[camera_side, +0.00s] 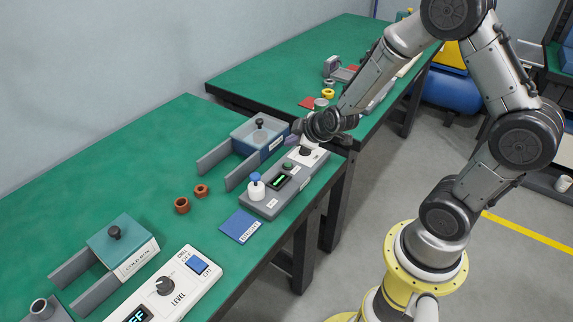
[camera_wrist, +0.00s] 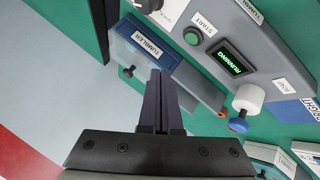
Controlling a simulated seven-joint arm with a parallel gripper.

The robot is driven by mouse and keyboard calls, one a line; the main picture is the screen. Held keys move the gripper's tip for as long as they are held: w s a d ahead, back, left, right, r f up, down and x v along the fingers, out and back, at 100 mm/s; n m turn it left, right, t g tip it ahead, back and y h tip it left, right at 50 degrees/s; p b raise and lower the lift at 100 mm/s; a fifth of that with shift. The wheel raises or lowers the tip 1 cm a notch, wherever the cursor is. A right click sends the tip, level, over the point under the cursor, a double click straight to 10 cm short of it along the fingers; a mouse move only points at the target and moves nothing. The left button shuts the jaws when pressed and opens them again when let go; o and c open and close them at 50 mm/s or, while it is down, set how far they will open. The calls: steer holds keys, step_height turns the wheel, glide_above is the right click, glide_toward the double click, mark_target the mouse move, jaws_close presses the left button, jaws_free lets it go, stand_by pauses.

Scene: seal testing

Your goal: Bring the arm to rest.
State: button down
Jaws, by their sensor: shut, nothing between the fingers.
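In the wrist view my gripper (camera_wrist: 157,75) shows two dark fingers lying together, shut and empty. Beyond them is the tumbler box (camera_wrist: 162,52) with a blue label plate and a clear lid with a dark knob. The tumbler box (camera_side: 275,146) stands just left of my gripper in the side view. The wrist view does not show clearly how far the fingertips are from the box.
The grey control panel (camera_wrist: 262,30) has a green START button (camera_wrist: 193,36) and a screen reading RUNNING (camera_wrist: 230,58). A white bottle with a blue cap (camera_side: 256,186) stands on it. A cold box (camera_side: 118,247) and a white chill control (camera_side: 176,289) sit nearer. Brown rings (camera_side: 182,205) lie between.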

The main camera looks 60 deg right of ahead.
steer(key=w+a+r+t, duration=0.1)
steer(key=a+r+t, duration=0.25)
steer(key=r, duration=1.05)
steer(key=s+a+r+y, duration=0.2)
steer(key=s+a+r, duration=0.3)
steer(key=s+r, duration=0.2)
steer(key=s+f+m+g, duration=0.2)
steer(key=s+g, duration=0.1)
steer(key=s, duration=0.6)
steer(key=s+a+f+m+g, duration=0.1)
steer(key=s+f+m+g, duration=0.1)
steer(key=s, duration=0.6)
steer(key=shift+s+f+m+g+y, duration=0.25)
steer(key=shift+s+m+g+y, duration=0.15)
steer(key=shift+m+g, duration=0.4)
